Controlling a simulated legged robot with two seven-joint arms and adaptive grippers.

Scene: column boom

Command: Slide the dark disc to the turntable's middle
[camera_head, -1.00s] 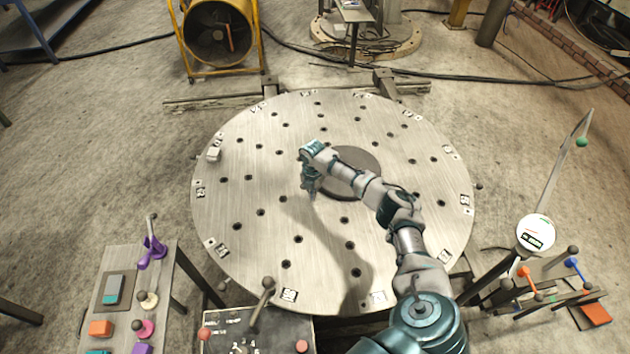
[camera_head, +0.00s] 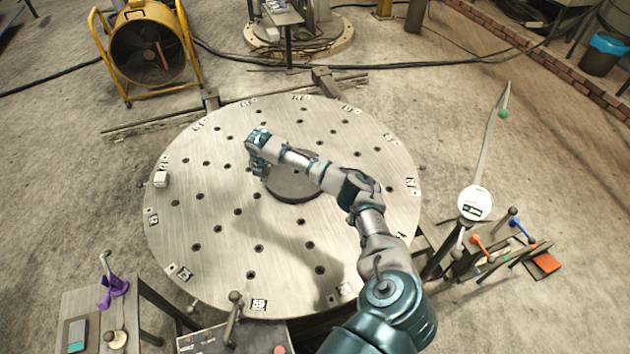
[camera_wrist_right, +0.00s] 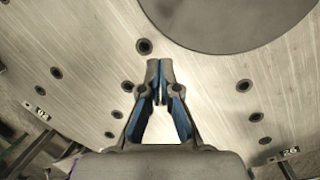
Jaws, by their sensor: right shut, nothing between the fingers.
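The dark disc (camera_head: 292,189) lies flat on the big pale metal turntable (camera_head: 225,265), near its middle; whether it is exactly centred I cannot tell. My right forearm crosses above the disc and hides part of it. My right gripper (camera_head: 258,170) is at the disc's left, far side, fingers down. In the right wrist view the gripper (camera_wrist_right: 158,68) is shut and empty, and the disc (camera_wrist_right: 225,18) lies beyond its fingertips with a gap in the picture. Whether the tips touch the plate I cannot tell. My left gripper is out of view.
A small pale block (camera_head: 161,180) sits at the turntable's left rim. A lever (camera_head: 233,312) rises from a control panel at the near edge. A side table (camera_head: 83,300) is at lower left, and a stand with a round white gauge (camera_head: 475,203) at right.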

